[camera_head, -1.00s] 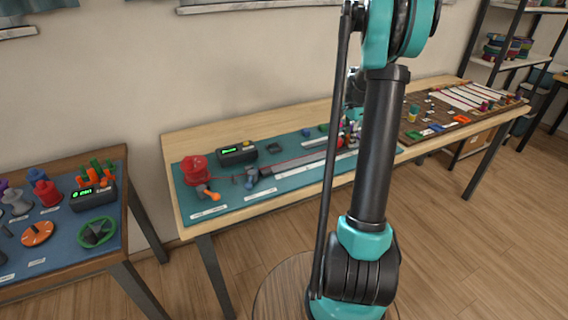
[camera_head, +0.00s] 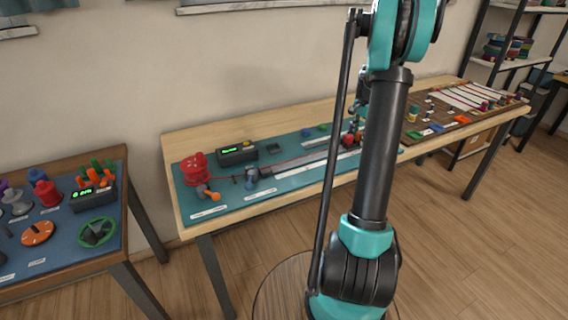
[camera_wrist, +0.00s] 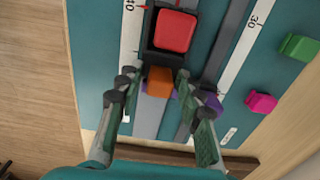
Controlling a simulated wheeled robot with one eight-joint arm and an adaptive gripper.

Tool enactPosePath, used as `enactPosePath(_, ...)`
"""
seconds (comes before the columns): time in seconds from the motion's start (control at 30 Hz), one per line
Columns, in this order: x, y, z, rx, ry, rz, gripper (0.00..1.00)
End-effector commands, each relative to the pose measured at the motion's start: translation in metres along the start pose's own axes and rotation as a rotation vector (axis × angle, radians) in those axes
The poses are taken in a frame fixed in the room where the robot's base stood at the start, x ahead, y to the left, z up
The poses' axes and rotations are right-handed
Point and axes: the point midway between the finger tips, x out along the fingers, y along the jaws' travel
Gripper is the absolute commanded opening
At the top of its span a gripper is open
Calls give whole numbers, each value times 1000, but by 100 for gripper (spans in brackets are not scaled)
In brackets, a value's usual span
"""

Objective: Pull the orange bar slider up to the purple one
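In the wrist view, the orange block (camera_wrist: 159,82) sits on a grey rail, just below a red block (camera_wrist: 174,32) in a black carriage. A purple piece (camera_wrist: 212,100) lies right of the orange block, partly hidden by the right finger; a little purple also shows beside the orange block's left side. My gripper (camera_wrist: 158,78) is over the rail, its fingers apart on either side of the orange block, with narrow gaps seeming to show. In the head view, my arm hides part of the bench, and the orange slider cannot be made out.
White scale strips run along the rails. A green block (camera_wrist: 299,46) and a pink block (camera_wrist: 262,102) lie to the right on the teal mat (camera_wrist: 95,60). In the head view, a red spool (camera_head: 194,168) and a black display box (camera_head: 237,155) stand left on the bench.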

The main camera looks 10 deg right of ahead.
Motion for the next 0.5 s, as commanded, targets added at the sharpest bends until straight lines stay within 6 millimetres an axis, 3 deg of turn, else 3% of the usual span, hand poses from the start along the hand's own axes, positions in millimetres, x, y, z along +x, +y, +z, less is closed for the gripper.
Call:
enactPosePath(0.3, -1, 0, 0, 0, -1, 1, 41)
enactPosePath(0.5, -17, 0, 0, 0, -1, 1, 41)
